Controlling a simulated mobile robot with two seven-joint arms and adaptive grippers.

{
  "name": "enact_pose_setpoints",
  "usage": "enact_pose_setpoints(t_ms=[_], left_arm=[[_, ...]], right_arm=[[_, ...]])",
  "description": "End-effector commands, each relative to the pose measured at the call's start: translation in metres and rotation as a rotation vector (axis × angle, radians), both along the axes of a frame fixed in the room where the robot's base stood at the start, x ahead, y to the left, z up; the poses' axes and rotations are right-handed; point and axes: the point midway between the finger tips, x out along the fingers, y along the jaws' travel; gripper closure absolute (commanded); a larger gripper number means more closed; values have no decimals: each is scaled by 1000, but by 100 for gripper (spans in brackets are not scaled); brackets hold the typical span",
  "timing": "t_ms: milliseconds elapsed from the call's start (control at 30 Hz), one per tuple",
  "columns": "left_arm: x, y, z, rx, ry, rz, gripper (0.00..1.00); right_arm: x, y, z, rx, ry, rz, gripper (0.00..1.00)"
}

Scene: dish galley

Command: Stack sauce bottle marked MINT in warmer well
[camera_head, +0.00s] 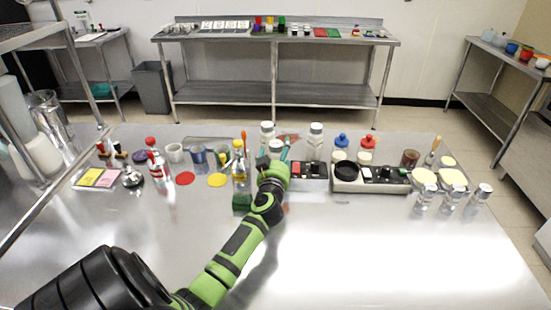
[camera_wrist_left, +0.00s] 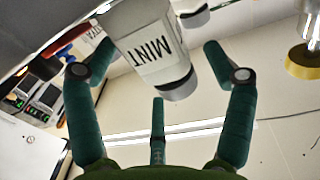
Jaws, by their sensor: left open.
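A white sauce bottle (camera_wrist_left: 152,48) with a label reading MINT shows large in the left wrist view, tilted in the picture. My left gripper (camera_wrist_left: 160,78) is open, with its teal fingers on either side of the bottle; I cannot tell if they touch it. In the head view my left gripper (camera_head: 274,156) is among the bottles in mid-counter, and the white bottle top (camera_head: 276,145) between its fingers appears to be the MINT one. The warmer (camera_head: 376,184) stands to the right, its round dark well (camera_head: 346,171) looking empty. My right gripper is out of view.
White bottles stand close behind (camera_head: 267,129) and to the right (camera_head: 316,137) of my left gripper. A yellow-capped bottle (camera_head: 239,170) is just left. A switch box (camera_head: 309,171) lies between gripper and warmer. Glass jars (camera_head: 424,188) stand at right. The front counter is clear.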

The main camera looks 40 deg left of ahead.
Motion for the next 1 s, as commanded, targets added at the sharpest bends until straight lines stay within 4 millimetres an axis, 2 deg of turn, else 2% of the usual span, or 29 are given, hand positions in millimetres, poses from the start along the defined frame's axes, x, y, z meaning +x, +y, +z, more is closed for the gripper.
enact_pose_setpoints(t_ms=[300, 500, 700, 1000], left_arm=[[-59, -43, -3, -2, 6, -2, 17], [-82, -61, -3, -4, 5, -1, 17], [-90, -66, -2, -3, 4, 1, 17], [-90, -66, -2, -3, 4, 0, 17]], right_arm=[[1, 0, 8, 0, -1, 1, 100], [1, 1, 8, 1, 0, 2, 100], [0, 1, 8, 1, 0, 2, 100], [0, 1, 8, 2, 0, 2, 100]])
